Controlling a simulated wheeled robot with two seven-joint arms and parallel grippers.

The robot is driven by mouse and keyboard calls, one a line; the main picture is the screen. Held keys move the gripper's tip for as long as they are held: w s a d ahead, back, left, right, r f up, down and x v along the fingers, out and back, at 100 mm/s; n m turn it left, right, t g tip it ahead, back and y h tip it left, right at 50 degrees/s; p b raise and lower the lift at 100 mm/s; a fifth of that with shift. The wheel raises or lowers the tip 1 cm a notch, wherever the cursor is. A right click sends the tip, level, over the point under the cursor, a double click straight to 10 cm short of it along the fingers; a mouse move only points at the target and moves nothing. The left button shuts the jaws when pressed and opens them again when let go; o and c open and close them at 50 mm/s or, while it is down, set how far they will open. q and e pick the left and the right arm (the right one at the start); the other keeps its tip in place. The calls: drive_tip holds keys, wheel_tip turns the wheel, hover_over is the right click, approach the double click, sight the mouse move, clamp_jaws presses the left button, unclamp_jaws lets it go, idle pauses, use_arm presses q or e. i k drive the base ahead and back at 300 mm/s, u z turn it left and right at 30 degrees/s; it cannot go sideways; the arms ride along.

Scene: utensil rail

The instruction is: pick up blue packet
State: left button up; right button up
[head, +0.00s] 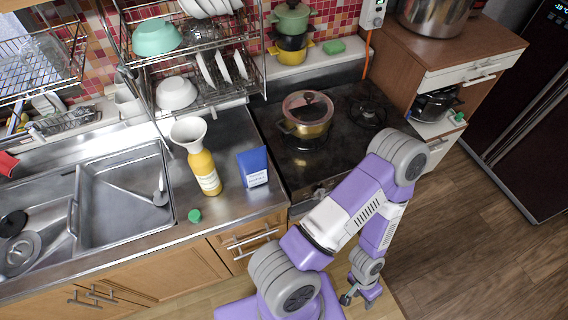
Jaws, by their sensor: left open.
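The blue packet (253,167) stands upright on the steel counter, just left of the stove and right of a yellow bottle. Pale lettering shows on its front. My left gripper (347,298) hangs low in front of the cabinets, below and to the right of the packet. It is well apart from the packet and holds nothing that I can see. It is small and partly dark here; its jaws are open. My right gripper is not in view.
The yellow bottle (204,172) with a white funnel stands close beside the packet. A green cap (195,216) lies near the counter's front edge. A lidded pot (306,115) sits on the stove (345,135). The sink (118,200) is left; a dish rack (205,95) hangs above.

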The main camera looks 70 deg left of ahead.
sight(253, 166)
drive_tip(key=i, duration=0.9)
drive_tip(key=u, duration=2.35)
